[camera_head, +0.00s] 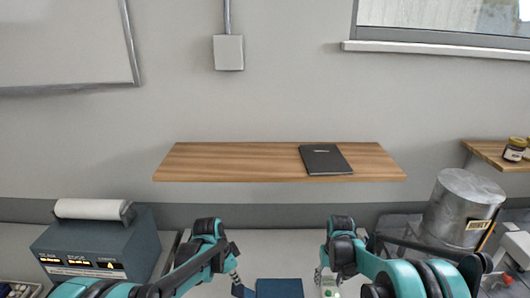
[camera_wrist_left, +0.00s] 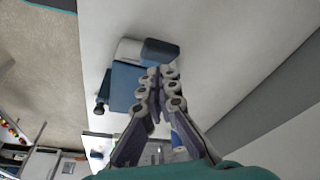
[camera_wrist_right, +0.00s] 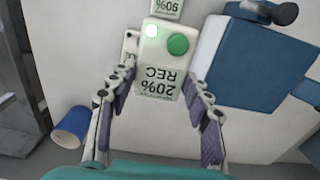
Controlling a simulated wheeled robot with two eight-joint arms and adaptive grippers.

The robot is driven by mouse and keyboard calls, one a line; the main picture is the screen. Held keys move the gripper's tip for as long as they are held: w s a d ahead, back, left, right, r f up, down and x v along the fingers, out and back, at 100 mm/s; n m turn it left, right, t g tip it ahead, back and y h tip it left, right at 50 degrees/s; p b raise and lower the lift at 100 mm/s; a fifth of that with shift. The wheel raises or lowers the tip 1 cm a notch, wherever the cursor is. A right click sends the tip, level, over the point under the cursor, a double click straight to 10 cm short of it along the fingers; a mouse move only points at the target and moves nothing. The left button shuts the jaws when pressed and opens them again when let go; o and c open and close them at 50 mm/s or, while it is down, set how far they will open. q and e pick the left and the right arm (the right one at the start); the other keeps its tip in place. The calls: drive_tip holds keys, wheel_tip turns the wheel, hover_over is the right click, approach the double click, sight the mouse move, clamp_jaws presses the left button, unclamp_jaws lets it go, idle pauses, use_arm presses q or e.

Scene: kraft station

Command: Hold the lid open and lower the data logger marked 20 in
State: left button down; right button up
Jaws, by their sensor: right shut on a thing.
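A white data logger (camera_wrist_right: 158,62) with a green button and an inverted "20% REC" label stands between the fingers of my right gripper (camera_wrist_right: 160,82), which is shut on it. In the head view this logger (camera_head: 330,291) shows at the bottom edge. A blue box (camera_head: 279,288) is left of it; it also shows in the left wrist view (camera_wrist_left: 126,82) and at right in the right wrist view (camera_wrist_right: 255,62). My left gripper (camera_wrist_left: 161,72) looks shut, its fingertips close together at the box's edge. I cannot tell whether it touches the lid.
Another white logger (camera_wrist_right: 166,7) is beyond the held one, and a further white device is partly hidden behind its left side. A blue cup (camera_wrist_right: 72,126) is at left. A dark machine with a roll (camera_head: 95,250) and a metal canister (camera_head: 462,210) flank the workspace. A wooden shelf (camera_head: 230,162) spans behind.

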sight(239, 288)
use_arm(q)
drive_tip(key=shift+a+x, duration=0.15)
drive_tip(key=shift+x, duration=0.65)
drive_tip(key=shift+a+x, duration=0.15)
drive_tip(key=shift+x, duration=0.6)
drive_tip(key=shift+s+a+f, duration=0.1)
drive_tip(key=shift+a+f, duration=0.2)
drive_tip(key=shift+f, duration=0.25)
drive_tip(key=shift+s+a+f, duration=0.1)
drive_tip(key=shift+a+f, duration=0.2)
drive_tip(key=shift+f, duration=0.3)
drive_tip(key=shift+s+a+x, duration=0.15)
drive_tip(key=shift+x, duration=1.05)
drive_tip(key=shift+s+a+x, duration=0.15)
drive_tip(key=shift+x, duration=1.1)
drive_tip(key=shift+s+a+x, duration=0.15)
drive_tip(key=shift+x, duration=1.05)
drive_tip(key=shift+f, duration=0.2)
use_arm(e)
drive_tip(key=shift+a, duration=0.1)
drive_tip(key=shift+a, duration=6.2)
